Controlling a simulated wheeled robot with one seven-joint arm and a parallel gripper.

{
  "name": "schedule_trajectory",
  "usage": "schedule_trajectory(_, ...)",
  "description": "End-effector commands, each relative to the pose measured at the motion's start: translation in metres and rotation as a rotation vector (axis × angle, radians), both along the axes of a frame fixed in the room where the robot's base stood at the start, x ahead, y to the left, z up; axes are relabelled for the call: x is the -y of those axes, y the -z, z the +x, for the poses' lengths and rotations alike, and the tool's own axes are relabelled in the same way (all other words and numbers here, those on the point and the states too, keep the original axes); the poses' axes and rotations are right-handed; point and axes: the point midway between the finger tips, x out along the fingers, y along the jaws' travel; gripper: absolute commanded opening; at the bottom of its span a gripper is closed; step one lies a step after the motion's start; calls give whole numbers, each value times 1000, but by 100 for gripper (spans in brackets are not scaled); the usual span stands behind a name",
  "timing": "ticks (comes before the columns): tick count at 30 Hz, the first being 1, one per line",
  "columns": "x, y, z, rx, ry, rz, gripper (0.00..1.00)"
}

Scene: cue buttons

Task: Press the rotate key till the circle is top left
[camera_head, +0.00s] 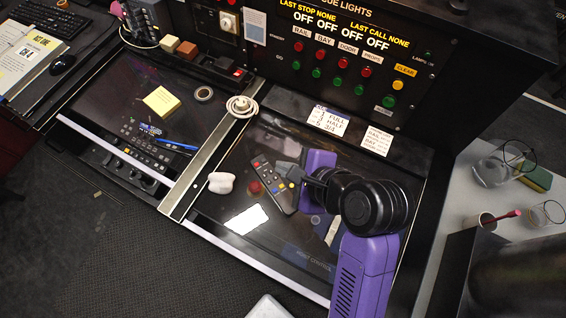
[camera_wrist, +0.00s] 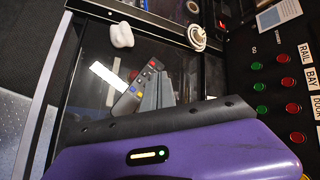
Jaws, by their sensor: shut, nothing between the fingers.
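No key marked rotate and no circle can be made out in either view. A dark remote (camera_head: 270,186) with red, yellow and blue keys lies on the glossy black desk panel; it also shows in the wrist view (camera_wrist: 130,100). My gripper (camera_head: 288,173) is over the desk beside the remote's upper right side. Its grey fingers (camera_wrist: 157,93) look shut and empty, and they partly overlap the remote in the wrist view. I cannot tell whether they touch anything. My purple arm and black wrist hide part of the desk at right.
A bright white patch (camera_head: 247,219) and a white lump (camera_head: 221,183) are left of the remote. A white coil (camera_head: 240,106) stands behind. The upright cue panel (camera_head: 345,60) has red and green buttons. Paper labels (camera_head: 328,120) lie below it. Glasses (camera_head: 513,160) are at right.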

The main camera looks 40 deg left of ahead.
Motion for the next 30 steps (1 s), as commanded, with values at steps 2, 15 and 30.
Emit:
schedule_trajectory(2,-2,-2,-1,-8,-3,-1,0)
schedule_trajectory(15,-1,3,-1,-7,-2,-1,0)
schedule_trajectory(30,-1,45,-1,-5,-2,0,0)
